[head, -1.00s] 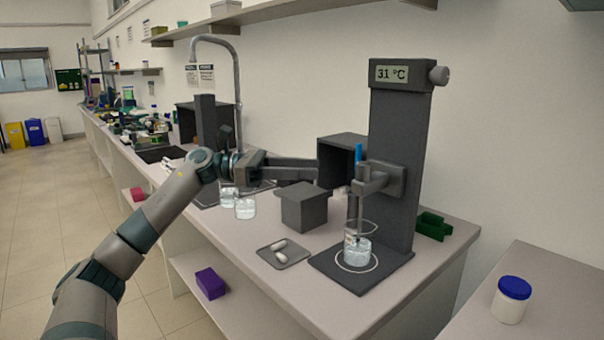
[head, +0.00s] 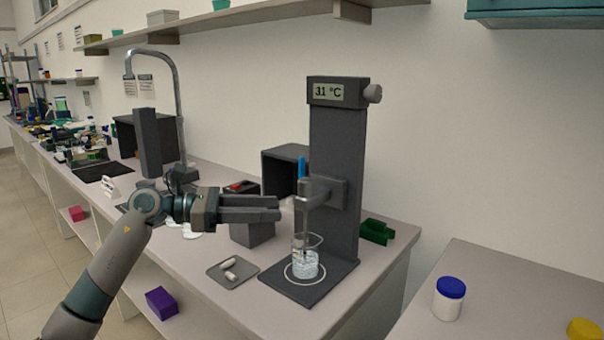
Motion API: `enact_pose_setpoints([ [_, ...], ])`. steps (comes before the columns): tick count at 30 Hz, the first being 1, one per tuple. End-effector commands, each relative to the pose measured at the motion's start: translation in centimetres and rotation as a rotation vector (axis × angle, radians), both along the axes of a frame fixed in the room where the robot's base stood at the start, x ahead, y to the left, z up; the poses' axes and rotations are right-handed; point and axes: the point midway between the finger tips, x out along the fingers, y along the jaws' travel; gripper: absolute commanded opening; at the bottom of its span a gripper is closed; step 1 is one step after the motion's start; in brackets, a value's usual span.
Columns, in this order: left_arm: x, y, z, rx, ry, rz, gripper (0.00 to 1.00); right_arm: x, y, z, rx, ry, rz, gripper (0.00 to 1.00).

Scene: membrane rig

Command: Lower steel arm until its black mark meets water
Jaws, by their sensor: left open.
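The steel arm (head: 314,194) juts from a dark grey column (head: 334,148) whose display reads 31 °C. A blue-topped piece (head: 302,166) stands at its outer end, and a thin rod (head: 304,226) hangs down into a glass beaker. The beaker (head: 307,262) stands on the rig's base and holds clear water (head: 305,266). The black mark is too small to make out against the water surface. My left gripper (head: 278,208) is open and empty, pointing right, its fingertips a little left of the steel arm and apart from it. My right gripper is not in view.
A grey tray (head: 212,272) with two white pieces lies left of the rig's base (head: 326,290). A dark box (head: 252,234) stands under my left gripper. A green bin (head: 376,231) is right of the column. A blue-lidded jar (head: 448,300) stands on the right bench.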

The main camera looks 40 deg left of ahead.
Motion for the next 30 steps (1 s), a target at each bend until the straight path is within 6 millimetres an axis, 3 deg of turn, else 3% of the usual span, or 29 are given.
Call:
enact_pose_setpoints([
  [1, -0.6, -1.0, 0.8, 0.001, -0.004, 0.032, 0.45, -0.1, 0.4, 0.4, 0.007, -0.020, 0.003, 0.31],
  [5, -2.1, -1.8, 1.2, 0.002, -0.016, 0.168, 0.45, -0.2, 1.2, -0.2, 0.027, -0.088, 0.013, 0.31],
  [15, -6.2, -0.1, 3.0, -0.049, -0.062, 0.506, 0.45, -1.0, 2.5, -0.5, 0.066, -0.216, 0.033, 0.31],
  [30, -6.6, 0.2, 3.1, -0.057, -0.068, 0.545, 0.45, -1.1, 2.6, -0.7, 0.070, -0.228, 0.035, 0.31],
])
